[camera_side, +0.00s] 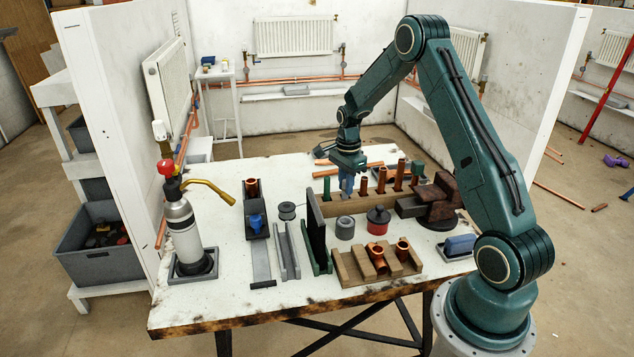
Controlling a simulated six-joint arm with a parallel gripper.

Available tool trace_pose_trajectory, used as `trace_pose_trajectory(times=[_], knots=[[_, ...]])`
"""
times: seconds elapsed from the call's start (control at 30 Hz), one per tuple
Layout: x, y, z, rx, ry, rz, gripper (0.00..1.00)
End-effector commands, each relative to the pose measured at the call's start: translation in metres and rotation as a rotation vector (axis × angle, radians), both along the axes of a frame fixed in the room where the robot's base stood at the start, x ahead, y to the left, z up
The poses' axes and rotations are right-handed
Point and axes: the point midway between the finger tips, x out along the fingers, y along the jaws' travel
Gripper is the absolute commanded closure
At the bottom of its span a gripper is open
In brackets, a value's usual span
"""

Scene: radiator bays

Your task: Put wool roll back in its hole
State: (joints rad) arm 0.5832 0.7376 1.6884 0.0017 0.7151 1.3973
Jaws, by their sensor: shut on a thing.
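My gripper (347,186) points down over the long wooden rack (468,188), with its blue-grey fingers shut. It is between an upright green piece (327,189) on the left and an upright copper tube (363,187) on the right. The wool roll is in its grip, but it is too small and too covered by the fingers to make out. I cannot tell whether its lower end is in a hole or above one.
More copper tubes (381,180) and a green piece (417,168) stand in the rack. In front are a dark upright panel (316,230), a grey roll (345,228), a red tin (378,221) and a wooden fitting holder (352,268). A gas torch (181,230) stands left.

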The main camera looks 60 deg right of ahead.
Motion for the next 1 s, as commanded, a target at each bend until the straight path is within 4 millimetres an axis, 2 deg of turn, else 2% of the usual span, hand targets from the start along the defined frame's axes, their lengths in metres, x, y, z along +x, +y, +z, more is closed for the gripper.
trace_pose_trajectory(times=[0.2, 0.23, 0.33, 0.37, 0.73, 1.0], knots=[[0.0, 0.0, 0.0, 0.0, 0.0, 0.0, 1.0], [0.0, 0.0, 0.0, 0.0, 0.0, 0.0, 0.78], [0.0, 0.0, 0.0, 0.0, 0.001, 0.0, 0.59], [0.0, 0.0, 0.0, 0.0, 0.001, 0.0, 0.57], [0.0, 0.0, 0.002, 0.0, 0.0, 0.0, 0.57], [0.0, 0.0, 0.015, 0.0, -0.001, 0.0, 0.57]])
